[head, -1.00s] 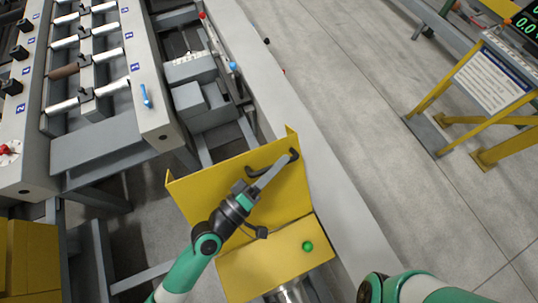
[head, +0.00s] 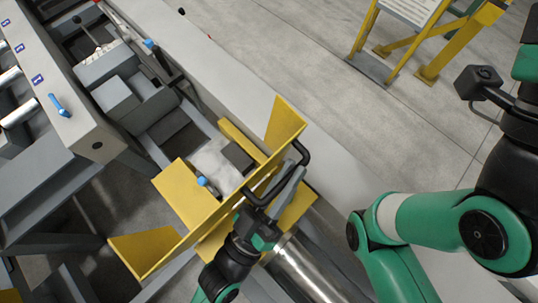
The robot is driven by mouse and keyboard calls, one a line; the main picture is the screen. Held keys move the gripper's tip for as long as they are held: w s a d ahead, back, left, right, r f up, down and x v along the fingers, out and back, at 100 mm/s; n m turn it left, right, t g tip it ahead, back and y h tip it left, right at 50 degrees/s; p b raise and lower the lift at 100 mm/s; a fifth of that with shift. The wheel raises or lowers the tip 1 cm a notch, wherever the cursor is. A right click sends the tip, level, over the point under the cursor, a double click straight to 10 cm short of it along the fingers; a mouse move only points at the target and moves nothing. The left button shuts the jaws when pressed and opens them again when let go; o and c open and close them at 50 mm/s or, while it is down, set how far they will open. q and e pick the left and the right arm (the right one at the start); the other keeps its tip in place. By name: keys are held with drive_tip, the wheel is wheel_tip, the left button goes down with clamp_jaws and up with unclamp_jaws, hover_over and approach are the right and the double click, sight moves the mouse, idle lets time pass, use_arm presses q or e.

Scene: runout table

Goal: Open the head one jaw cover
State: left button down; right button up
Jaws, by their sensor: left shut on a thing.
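The yellow jaw cover (head: 148,250) stands raised and is seen nearly edge-on, with its two bent end flanges spread left and right. Its black bar handle (head: 302,153) is on the near side. My left gripper (head: 288,184) is shut on this handle; its fingers hide part of it. Behind the cover, the head (head: 172,192) shows its yellow housing, a pale grey top, a dark block (head: 237,158) and a blue knob (head: 203,181). My right arm stands at the right, and its fingertips are out of view.
A steel bar (head: 305,270) runs out below the head. The grey roller frame (head: 75,130) with a blue lever is at the left. A grey beam (head: 230,75) runs along the far side. A yellow stand (head: 390,45) is at the top right, with clear floor before it.

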use_arm(q)
drive_tip(key=shift+s+d+f+m, duration=0.15)
drive_tip(key=shift+s+d+m, duration=0.25)
drive_tip(key=shift+s+m, duration=0.1)
use_arm(e)
drive_tip(key=shift+w+a+f, duration=0.1)
drive_tip(key=shift+a+f, duration=0.25)
use_arm(q)
drive_tip(key=c, duration=0.8)
unclamp_jaws()
drive_tip(key=shift+f, duration=0.1)
drive_tip(key=shift+c, duration=0.2)
drive_tip(key=b+v, duration=0.5)
drive_tip(key=v, duration=0.6)
drive_tip(key=shift+a+b, duration=0.25)
drive_tip(key=shift+b, duration=0.1)
use_arm(e)
wheel_tip(320, 180, down, 5)
drive_tip(key=shift+f, duration=0.15)
